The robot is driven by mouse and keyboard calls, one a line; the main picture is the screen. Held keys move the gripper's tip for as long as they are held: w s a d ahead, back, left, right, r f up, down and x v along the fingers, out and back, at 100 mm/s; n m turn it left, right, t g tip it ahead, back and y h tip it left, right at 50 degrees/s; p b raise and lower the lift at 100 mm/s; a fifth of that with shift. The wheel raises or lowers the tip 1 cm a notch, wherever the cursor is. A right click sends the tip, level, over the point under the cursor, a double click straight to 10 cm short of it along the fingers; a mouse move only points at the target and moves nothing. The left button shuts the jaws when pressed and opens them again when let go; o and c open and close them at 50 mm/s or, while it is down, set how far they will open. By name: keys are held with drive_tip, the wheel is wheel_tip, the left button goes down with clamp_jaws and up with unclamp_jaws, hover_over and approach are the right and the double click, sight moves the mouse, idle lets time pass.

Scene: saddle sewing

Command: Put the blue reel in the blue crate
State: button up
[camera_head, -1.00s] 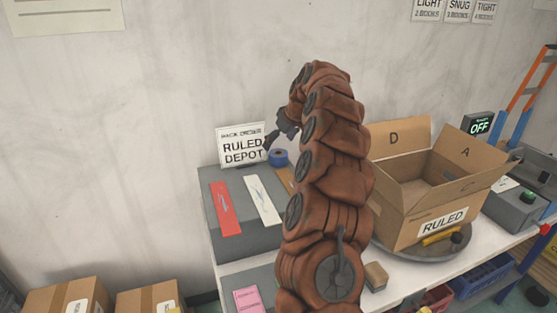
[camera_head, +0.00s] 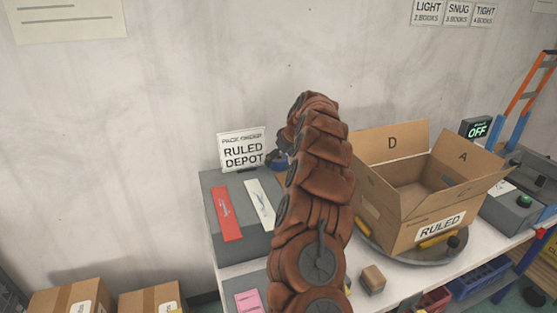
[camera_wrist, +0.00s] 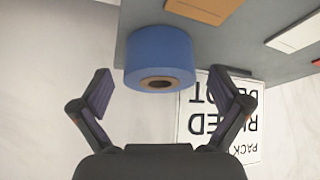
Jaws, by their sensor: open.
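The blue reel (camera_wrist: 158,55) stands on the grey block (camera_wrist: 225,45) in the wrist view, with its brown core hole facing my camera. My gripper (camera_wrist: 160,92) is open, with one finger on each side of the reel's near end and no contact that I can make out. A blue crate (camera_head: 482,277) is on the shelf under the table at the lower right, partly hidden by the tabletop.
The "RULED DEPOT" sign (camera_head: 243,150) stands close beside the reel. Red and white strips lie on the block. An open cardboard box (camera_head: 425,195) sits on a round turntable (camera_head: 390,252) to the right. A red crate (camera_head: 434,300) is left of the blue one.

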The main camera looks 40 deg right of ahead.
drive_tip(key=shift+w+f, duration=0.1)
drive_tip(key=shift+f, duration=0.15)
drive_tip(key=c, duration=1.4)
drive_tip(key=shift+r, duration=0.15)
